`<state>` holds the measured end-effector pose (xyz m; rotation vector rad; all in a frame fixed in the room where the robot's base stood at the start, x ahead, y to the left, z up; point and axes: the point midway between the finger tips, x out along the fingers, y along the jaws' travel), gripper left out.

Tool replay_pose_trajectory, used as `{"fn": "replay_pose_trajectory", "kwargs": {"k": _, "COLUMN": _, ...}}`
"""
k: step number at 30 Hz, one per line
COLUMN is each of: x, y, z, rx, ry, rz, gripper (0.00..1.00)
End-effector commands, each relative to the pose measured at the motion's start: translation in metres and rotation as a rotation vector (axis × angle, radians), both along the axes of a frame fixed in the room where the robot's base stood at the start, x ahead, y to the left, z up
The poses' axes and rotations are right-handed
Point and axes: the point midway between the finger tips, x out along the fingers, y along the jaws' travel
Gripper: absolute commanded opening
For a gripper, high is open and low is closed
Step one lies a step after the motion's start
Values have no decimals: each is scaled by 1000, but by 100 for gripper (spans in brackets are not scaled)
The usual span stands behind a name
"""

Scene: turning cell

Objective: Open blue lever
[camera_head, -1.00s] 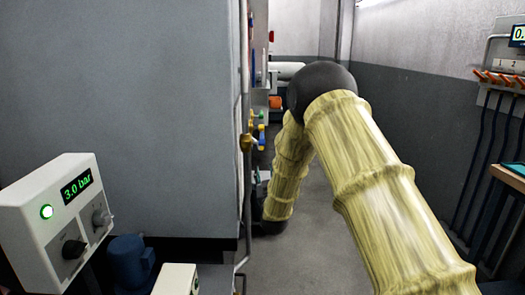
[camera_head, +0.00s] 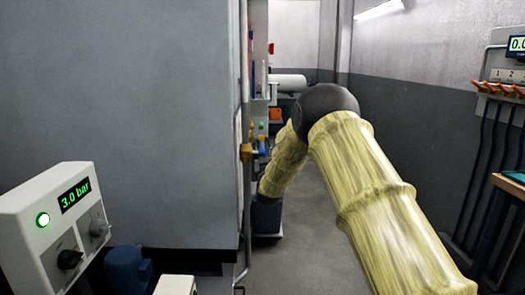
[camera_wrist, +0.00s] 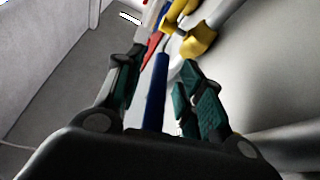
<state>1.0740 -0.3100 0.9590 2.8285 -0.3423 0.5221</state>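The blue lever (camera_wrist: 156,92) is a long narrow bar in the wrist view. It lies between the two fingers of my gripper (camera_wrist: 160,72). The fingers, dark with teal pads, stand apart, with a visible gap on each side of the bar. A small blue piece, probably the same lever, shows in the head view (camera_head: 262,146) beside the grey cabinet's edge, next to a brass fitting (camera_head: 246,152). My gripper cannot be made out in the head view.
A yellow handle (camera_wrist: 197,40) and a red part (camera_wrist: 152,46) are close beyond the fingers. The grey cabinet (camera_head: 120,110) stands left, with a pressure box (camera_head: 45,220) reading 3.0 bar. Orange levers (camera_head: 498,89) line the right wall. Floor in the middle is clear.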

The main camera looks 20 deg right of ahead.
Motion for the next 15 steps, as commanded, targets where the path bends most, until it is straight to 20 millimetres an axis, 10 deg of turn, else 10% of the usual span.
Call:
{"fn": "replay_pose_trajectory", "kwargs": {"k": 13, "x": 8, "y": -1, "z": 4, "rx": 0, "ry": 0, "rz": 0, "gripper": 38}}
{"fn": "replay_pose_trajectory", "kwargs": {"k": 15, "x": 8, "y": -1, "z": 3, "rx": 0, "ry": 0, "rz": 0, "gripper": 25}}
